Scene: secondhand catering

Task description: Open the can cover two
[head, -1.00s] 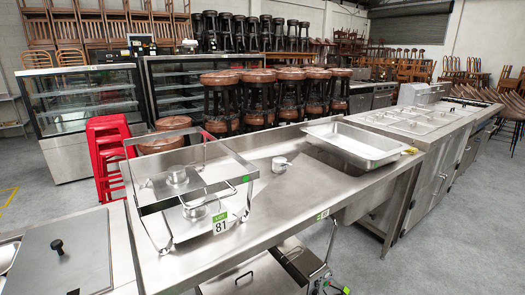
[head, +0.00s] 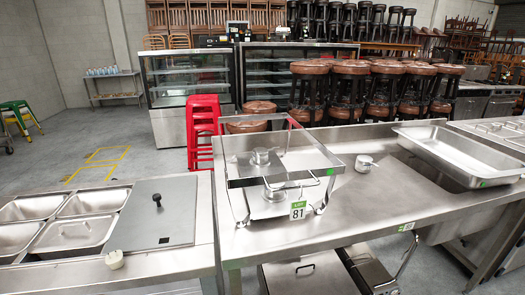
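No can is clearly identifiable. A flat grey cover (head: 160,212) with a black knob lies over part of the steel counter (head: 160,265) at the left in the head view. Beside it, several steel pans sit sunk in the counter; the front one (head: 76,234) appears to have a lid with a handle, and others, such as the back one (head: 95,202), look uncovered. A small pale round object (head: 115,260) sits near the counter's front edge. Neither gripper is in view.
A steel table (head: 400,212) adjoins on the right, bearing a metal frame stand (head: 232,183) tagged 81, a small metal cup (head: 364,163) and a large shallow tray (head: 465,155). Red stools (head: 203,125) stand behind. Open floor (head: 60,150) lies at the back left.

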